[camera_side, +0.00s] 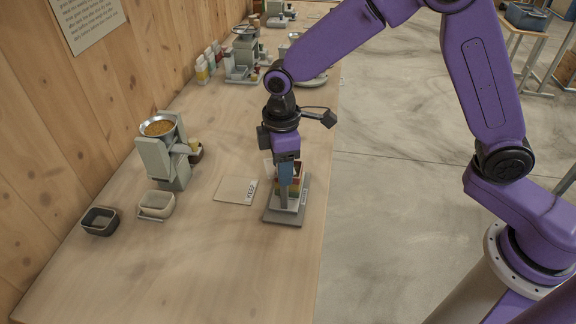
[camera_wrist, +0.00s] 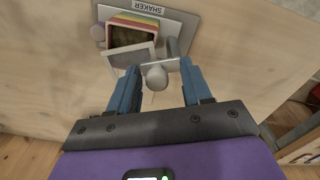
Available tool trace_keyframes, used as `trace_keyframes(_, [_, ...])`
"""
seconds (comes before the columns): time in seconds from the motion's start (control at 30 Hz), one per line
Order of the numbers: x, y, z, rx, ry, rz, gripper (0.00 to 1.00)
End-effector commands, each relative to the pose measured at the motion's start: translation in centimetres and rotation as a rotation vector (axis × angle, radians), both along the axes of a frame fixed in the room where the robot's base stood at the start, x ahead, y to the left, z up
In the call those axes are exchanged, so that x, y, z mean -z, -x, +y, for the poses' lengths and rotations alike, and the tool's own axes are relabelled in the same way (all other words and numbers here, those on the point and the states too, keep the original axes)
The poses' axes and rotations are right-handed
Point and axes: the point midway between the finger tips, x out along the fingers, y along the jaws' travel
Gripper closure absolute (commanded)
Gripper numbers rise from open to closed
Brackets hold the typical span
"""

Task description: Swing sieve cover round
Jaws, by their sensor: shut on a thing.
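The shaker stands on a grey base plate (camera_side: 285,215), labelled SHAKER in the wrist view (camera_wrist: 184,20). Its stack of coloured sieves (camera_wrist: 140,20) holds dark material. The pale, square sieve cover (camera_wrist: 131,55) lies partly off the stack, toward my gripper, leaving much of the sieve opening uncovered. A round grey knob (camera_wrist: 156,77) sits at the cover's corner, beside a grey post (camera_wrist: 173,48). My gripper (camera_wrist: 160,68) has its blue fingers on either side of the knob and is shut on the cover there. In the side view my gripper (camera_side: 285,187) hides part of the stack.
A flat labelled card (camera_side: 235,190) lies left of the shaker. Farther left are a mill with a grain-filled hopper (camera_side: 158,128), a cream bin (camera_side: 157,205) and a dark bin (camera_side: 100,220). More machines (camera_side: 243,60) stand behind. The bench front is clear.

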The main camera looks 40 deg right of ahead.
Motion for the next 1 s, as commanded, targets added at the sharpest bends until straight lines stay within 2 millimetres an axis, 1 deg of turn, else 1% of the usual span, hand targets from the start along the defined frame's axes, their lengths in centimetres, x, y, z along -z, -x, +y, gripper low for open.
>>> trace_keyframes(0.03, [0.9, 0.2, 0.0, -0.026, 0.007, 0.007, 0.68])
trace_keyframes(1.0, [0.8, 0.1, 1.3, -0.579, 0.006, 0.006, 0.68])
